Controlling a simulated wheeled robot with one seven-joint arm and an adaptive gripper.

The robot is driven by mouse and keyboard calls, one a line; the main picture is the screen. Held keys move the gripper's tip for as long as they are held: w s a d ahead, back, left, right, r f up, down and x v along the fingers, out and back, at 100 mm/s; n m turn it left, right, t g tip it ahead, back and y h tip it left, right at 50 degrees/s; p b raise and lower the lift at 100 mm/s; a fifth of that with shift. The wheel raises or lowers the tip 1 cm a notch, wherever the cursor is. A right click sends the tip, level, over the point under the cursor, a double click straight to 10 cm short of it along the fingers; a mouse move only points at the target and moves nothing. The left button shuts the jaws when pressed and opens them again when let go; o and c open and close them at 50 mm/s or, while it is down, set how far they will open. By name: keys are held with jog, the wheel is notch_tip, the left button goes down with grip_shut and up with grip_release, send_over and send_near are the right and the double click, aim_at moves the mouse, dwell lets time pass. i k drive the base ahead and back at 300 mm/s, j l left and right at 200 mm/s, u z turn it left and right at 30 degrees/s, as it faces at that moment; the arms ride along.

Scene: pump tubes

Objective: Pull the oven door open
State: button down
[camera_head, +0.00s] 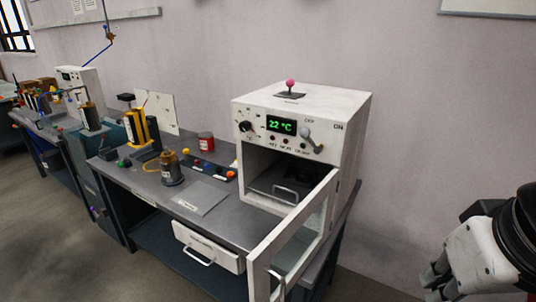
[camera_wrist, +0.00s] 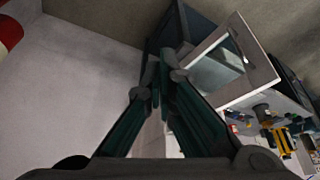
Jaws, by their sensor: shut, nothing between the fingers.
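The white oven (camera_head: 335,118) stands at the right end of the grey workbench, its green display reading 22 °C. Its framed glass door (camera_head: 292,232) is swung wide open toward the front, and the dark inside shows a tray with a handle (camera_head: 286,192). The door's handle (camera_head: 277,285) is partly cut off at the bottom edge. My gripper (camera_head: 432,288) is at the lower right of the head view, well apart from the door. In the wrist view my gripper (camera_wrist: 160,75) has its fingertips together and empty. The open door (camera_wrist: 225,62) shows beyond the fingers there.
The bench holds a brass-coloured pot (camera_head: 171,170), a red can (camera_head: 206,142) and a flat grey plate (camera_head: 201,198). A white drawer (camera_head: 208,247) sits under the bench top. Bare wall and floor lie between the oven and my arm.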

aim_at(259, 261)
jog(key=j+u, duration=0.1)
jog(key=j, duration=3)
